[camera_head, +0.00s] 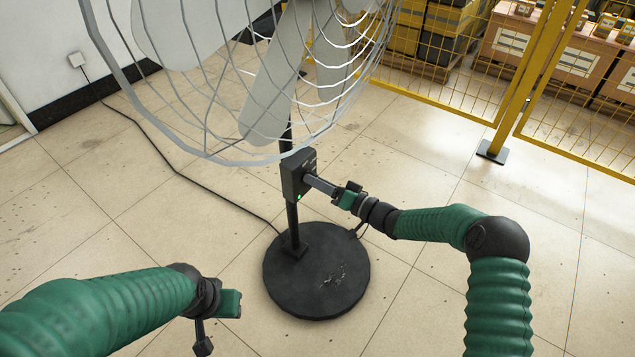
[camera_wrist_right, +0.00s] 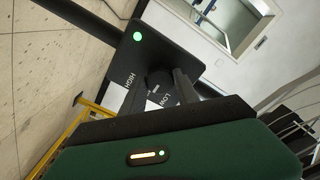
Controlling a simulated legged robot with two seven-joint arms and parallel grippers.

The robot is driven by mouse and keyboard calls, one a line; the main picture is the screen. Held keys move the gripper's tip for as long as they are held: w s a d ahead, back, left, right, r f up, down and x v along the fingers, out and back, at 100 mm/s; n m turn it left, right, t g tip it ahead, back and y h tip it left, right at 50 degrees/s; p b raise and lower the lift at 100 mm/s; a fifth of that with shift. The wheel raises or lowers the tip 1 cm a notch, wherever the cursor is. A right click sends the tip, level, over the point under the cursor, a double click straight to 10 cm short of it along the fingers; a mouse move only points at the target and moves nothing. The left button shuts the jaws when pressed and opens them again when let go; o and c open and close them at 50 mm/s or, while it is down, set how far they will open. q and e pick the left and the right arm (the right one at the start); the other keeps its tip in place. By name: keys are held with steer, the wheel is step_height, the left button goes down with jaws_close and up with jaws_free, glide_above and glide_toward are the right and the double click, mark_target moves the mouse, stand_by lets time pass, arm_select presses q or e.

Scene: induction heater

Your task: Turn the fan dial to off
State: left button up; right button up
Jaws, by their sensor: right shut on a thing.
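The fan's black control box (camera_head: 298,174) is on its pole in the head view. In the right wrist view the box (camera_wrist_right: 150,50) shows a lit green light and the words HIGH and LOW. The dark round dial (camera_wrist_right: 160,82) is on its face, partly hidden by the fingers. My right gripper (camera_head: 310,181) reaches the box from the right, and in the wrist view its fingers (camera_wrist_right: 160,88) are shut on the dial. I cannot read the dial's exact setting. My left gripper (camera_head: 203,343) hangs low at the left, away from the fan; its finger opening is unclear.
The fan's large wire cage (camera_head: 215,90) hangs above the box. Its round black base (camera_head: 318,285) stands on the tiled floor. A black cable (camera_head: 150,145) runs to a wall socket (camera_head: 77,59). The floor around is free.

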jaws_close()
steer(key=shift+n, duration=0.3)
steer(key=n+p, duration=0.1)
steer(key=n, duration=0.4)
steer(key=n+p, duration=0.1)
steer(key=n, duration=0.5)
steer(key=n+p, duration=0.1)
steer(key=n, duration=0.5)
steer(key=shift+f, duration=0.25)
steer(key=shift+n, duration=0.3)
steer(key=o, duration=1.2)
jaws_free()
steer(key=shift+r, duration=0.1)
